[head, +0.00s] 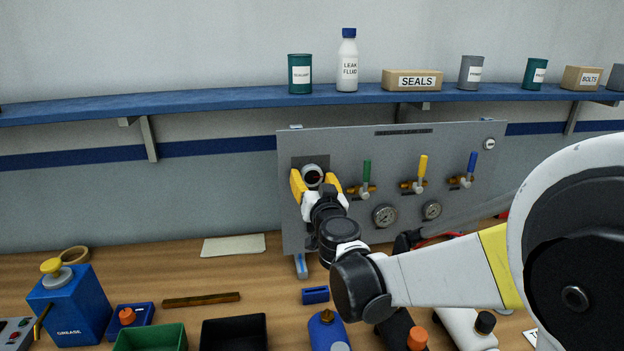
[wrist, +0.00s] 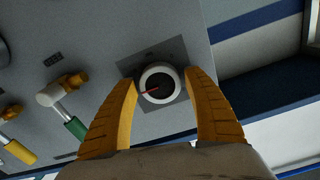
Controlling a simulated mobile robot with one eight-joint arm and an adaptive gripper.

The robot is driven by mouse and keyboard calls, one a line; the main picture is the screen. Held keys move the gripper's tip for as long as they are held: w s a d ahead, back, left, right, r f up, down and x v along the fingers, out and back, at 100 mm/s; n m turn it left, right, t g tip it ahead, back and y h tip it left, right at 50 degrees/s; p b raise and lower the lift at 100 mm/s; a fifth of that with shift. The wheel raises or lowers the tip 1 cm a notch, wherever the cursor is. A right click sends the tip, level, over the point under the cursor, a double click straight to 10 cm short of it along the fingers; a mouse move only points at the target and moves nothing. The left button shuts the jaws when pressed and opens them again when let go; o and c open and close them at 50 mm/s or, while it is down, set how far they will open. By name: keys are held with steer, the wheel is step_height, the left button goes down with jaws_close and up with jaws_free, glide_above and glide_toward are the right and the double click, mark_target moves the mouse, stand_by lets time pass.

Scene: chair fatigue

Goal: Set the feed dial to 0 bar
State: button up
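The feed dial (wrist: 160,91) is a round knob with a white rim, a black face and a red pointer, on a dark square plate of the grey panel. In the wrist view the red pointer lies toward the left. In the head view the dial (head: 313,175) sits at the panel's left end, partly hidden by my gripper. My gripper (head: 315,184) has its two yellow fingers on either side of the dial. In the wrist view the fingertips (wrist: 161,84) are very near its rim; I cannot tell whether they touch it. No scale marks are readable.
The panel (head: 345,145) also carries a green lever (head: 367,172), a yellow lever (head: 422,168), a blue lever (head: 472,164) and two gauges (head: 384,216) (head: 431,210). A blue shelf (head: 220,101) runs above. Below, the bench holds a grease can (head: 72,305) and bins (head: 150,338).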

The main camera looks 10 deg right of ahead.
steer(key=c, duration=0.7)
steer(key=shift+c, duration=0.2)
steer(key=shift+n, duration=0.3)
